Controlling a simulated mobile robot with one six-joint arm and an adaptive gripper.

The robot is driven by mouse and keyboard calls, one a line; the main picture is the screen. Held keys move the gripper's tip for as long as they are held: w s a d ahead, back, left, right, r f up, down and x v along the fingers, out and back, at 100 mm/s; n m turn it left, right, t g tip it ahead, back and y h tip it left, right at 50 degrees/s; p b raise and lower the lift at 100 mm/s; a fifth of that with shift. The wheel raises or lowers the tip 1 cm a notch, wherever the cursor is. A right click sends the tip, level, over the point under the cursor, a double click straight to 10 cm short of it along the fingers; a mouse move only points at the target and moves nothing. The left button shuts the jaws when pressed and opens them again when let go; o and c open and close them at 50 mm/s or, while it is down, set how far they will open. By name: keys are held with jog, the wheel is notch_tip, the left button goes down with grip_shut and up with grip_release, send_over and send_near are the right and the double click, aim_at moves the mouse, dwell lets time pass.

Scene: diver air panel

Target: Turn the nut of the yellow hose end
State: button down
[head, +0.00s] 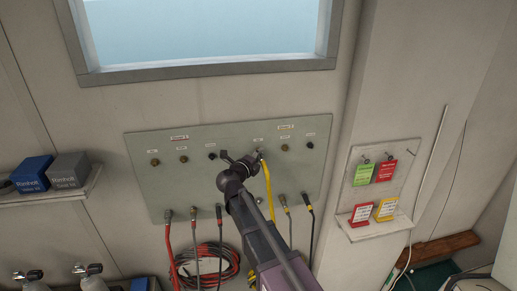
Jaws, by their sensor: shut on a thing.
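The yellow hose (268,186) hangs from the grey-green panel (160,190), its upper end at a fitting in the upper row, right of the middle. My gripper (255,157) is at this upper end, shut on the nut of the hose end. The nut is small here and largely hidden by the fingers. My arm reaches up from the bottom and covers part of the panel's lower middle.
Several fittings sit in the panel's upper row. Red and dark hoses (168,235) and others join its lower edge. A tag board (386,185) with a small ledge is at right. A shelf with boxes (70,170) is at left. A window (200,35) is above.

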jog(key=shift+s+d+r+m+g+y+p, duration=0.1)
jog(key=shift+m+g+y+p, duration=0.35)
jog(key=shift+p, duration=0.25)
jog(key=shift+s+d+m+g+y+p, duration=0.1)
jog(key=shift+m+g+y+p, duration=0.25)
jog(key=shift+m+p, duration=0.25)
jog(key=shift+c, duration=1.9)
grip_release()
jog(key=shift+w, duration=0.1)
jog(key=shift+a+f+n+b, duration=0.1)
jog(key=shift+f+n+b, duration=0.15)
jog(key=shift+b, duration=0.25)
